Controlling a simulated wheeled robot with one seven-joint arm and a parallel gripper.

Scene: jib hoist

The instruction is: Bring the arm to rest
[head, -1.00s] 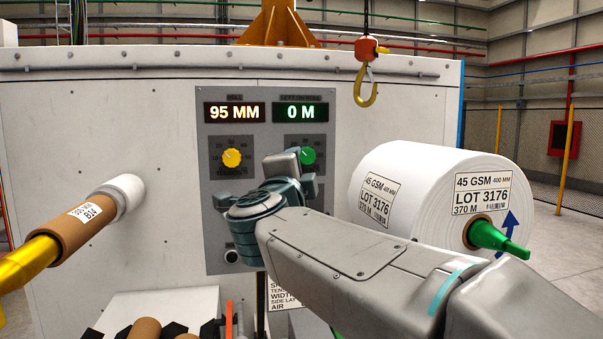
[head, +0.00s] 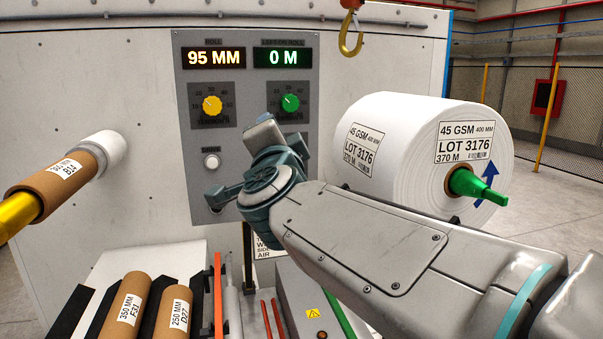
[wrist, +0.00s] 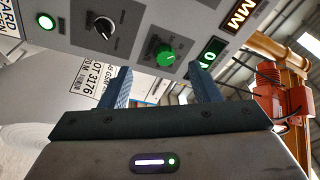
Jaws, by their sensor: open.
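My gripper (wrist: 162,88) is open and empty in the wrist view, its two blue fingers apart with the control panel beyond them. In the head view my arm reaches in from the lower right, and my gripper (head: 238,160) is in front of the lower part of the grey control panel (head: 248,120). The wrist partly hides the fingers there. The yellow knob (head: 212,105), green knob (head: 290,103) and white button (head: 211,161) are on the panel. Its displays read 95 MM (head: 213,57) and 0 M (head: 283,57).
A large white roll (head: 385,140) on a green-tipped shaft (head: 470,184) is close behind my arm. A cardboard core (head: 50,185) sits on a yellow bar at the left. Cores (head: 128,300) lie on a rack below. A hoist hook (head: 350,38) hangs above.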

